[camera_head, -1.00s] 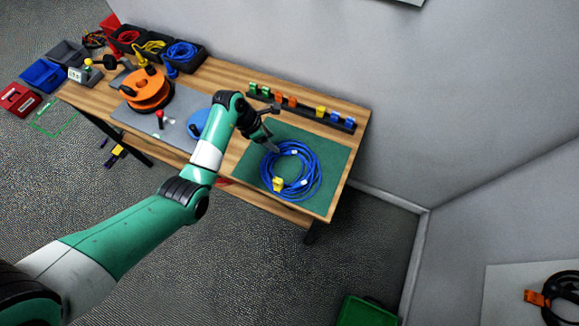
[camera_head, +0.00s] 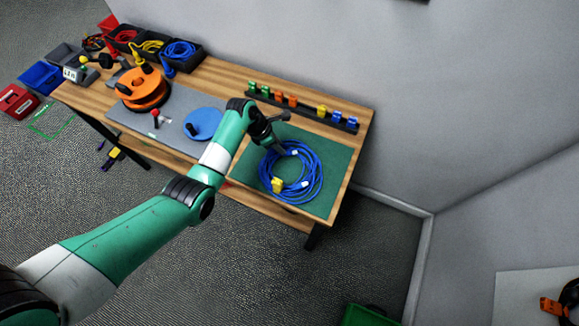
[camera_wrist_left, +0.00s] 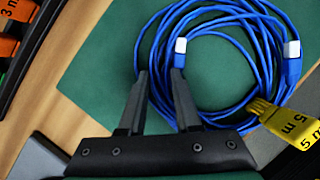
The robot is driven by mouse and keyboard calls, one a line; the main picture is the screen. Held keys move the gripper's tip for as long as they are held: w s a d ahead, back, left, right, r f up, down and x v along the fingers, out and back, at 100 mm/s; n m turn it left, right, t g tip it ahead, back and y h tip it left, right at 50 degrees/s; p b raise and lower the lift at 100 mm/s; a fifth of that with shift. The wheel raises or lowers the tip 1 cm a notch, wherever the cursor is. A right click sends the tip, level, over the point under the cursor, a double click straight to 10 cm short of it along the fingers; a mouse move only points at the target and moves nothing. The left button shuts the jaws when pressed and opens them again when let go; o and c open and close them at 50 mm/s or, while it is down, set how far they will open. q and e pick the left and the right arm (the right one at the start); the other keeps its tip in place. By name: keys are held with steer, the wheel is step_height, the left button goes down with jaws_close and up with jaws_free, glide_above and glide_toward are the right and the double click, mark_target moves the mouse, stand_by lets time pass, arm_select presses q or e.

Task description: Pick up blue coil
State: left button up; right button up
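The blue coil (camera_head: 316,176) lies flat on the green mat (camera_head: 338,158) at the right end of the table. It has pale connector ends and a yellow tag (camera_head: 277,185); the tag reads "5 m" in the left wrist view (camera_wrist_left: 290,124). My left gripper (camera_head: 282,149) is at the coil's upper-left edge. In the left wrist view its two fingers (camera_wrist_left: 159,78) are apart, with coil strands (camera_wrist_left: 142,42) passing close by and partly hidden behind them. I cannot tell whether they touch. My right gripper is out of view.
A rack of coloured clips (camera_head: 300,107) runs along the table's back edge. A blue disc (camera_head: 203,124) and an orange reel (camera_head: 143,88) sit on a grey plate to the left. Dark bins (camera_head: 180,60) with cables stand at the far left.

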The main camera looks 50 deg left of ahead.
arm_select(q)
jaws_close()
stand_by(1.0)
